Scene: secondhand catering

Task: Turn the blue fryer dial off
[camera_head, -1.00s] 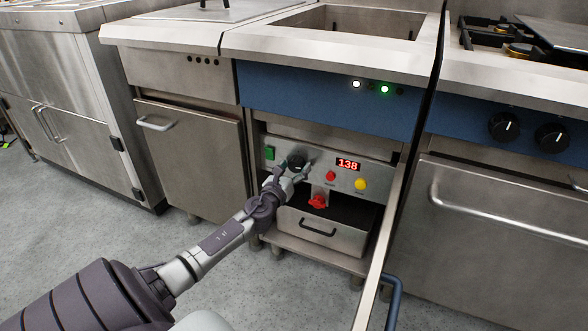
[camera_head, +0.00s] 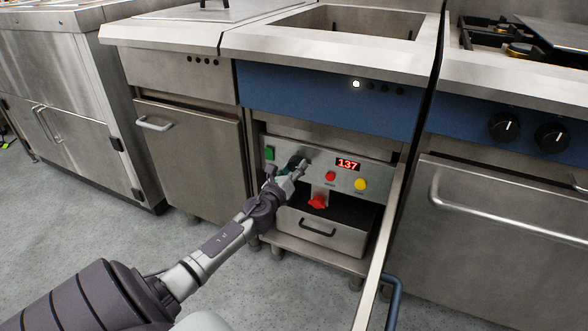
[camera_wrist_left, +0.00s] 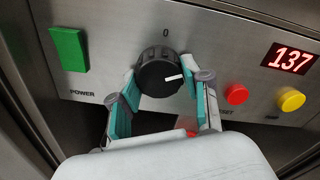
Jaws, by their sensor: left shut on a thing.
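The fryer (camera_head: 325,98) has a blue front, with a control panel below behind an open door. Its black dial (camera_wrist_left: 155,72) has a white pointer mark and sits below a printed 0. The pointer is turned to the right, away from the 0. My left gripper (camera_wrist_left: 162,80) is shut on the dial, one teal-padded finger on each side. In the head view my left gripper (camera_head: 292,170) covers most of the dial. My right gripper is not in view.
A green power switch (camera_wrist_left: 69,49) is left of the dial. A red button (camera_wrist_left: 236,94), a yellow button (camera_wrist_left: 291,99) and a display reading 137 (camera_wrist_left: 290,57) are to its right. A red valve handle (camera_head: 317,202) is below. The open door (camera_head: 385,250) stands to the right.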

